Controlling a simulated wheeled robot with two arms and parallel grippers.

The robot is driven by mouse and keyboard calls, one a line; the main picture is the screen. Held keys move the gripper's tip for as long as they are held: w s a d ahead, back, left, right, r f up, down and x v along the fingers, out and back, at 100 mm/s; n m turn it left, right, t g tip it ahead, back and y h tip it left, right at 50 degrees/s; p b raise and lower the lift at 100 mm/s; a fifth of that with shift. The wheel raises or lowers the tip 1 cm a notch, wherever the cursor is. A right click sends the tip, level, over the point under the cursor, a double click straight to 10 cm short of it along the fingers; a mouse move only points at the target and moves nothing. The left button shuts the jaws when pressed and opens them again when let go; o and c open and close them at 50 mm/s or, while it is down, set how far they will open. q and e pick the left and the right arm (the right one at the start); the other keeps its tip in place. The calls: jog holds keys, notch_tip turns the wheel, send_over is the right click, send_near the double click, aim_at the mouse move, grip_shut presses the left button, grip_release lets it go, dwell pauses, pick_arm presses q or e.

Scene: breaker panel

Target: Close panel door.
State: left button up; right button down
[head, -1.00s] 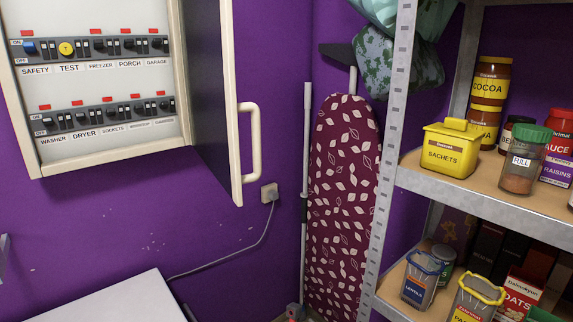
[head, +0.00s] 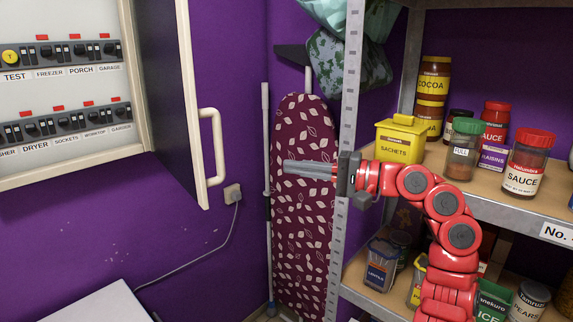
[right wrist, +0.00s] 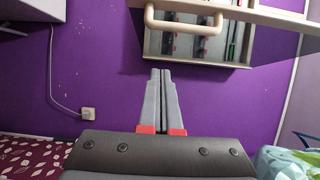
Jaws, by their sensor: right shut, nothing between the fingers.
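The breaker panel (head: 65,88) is on the purple wall at the left of the head view, with rows of switches showing. Its door (head: 165,90) stands open, hinged at the panel's right side and swung out from the wall. A cream handle (head: 214,150) is on the door's outer face; it also shows in the right wrist view (right wrist: 183,29). My right gripper (head: 287,167) is shut and empty, pointing left, to the right of the handle and apart from it. In the right wrist view its fingertips (right wrist: 161,72) are below the handle in the picture. My left gripper is not in view.
A metal shelf (head: 500,205) with jars and boxes stands at the right, close to my right arm. An ironing board (head: 300,240) leans in the corner behind the gripper. A white surface (head: 90,305) is at lower left. Open space lies between door and shelf.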

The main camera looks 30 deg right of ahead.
jog(key=w+a+p, duration=0.5)
jog(key=a+p, duration=0.1)
jog(key=a, duration=0.3)
jog(key=shift+w+a+p, duration=0.3)
jog(key=shift+w, duration=0.1)
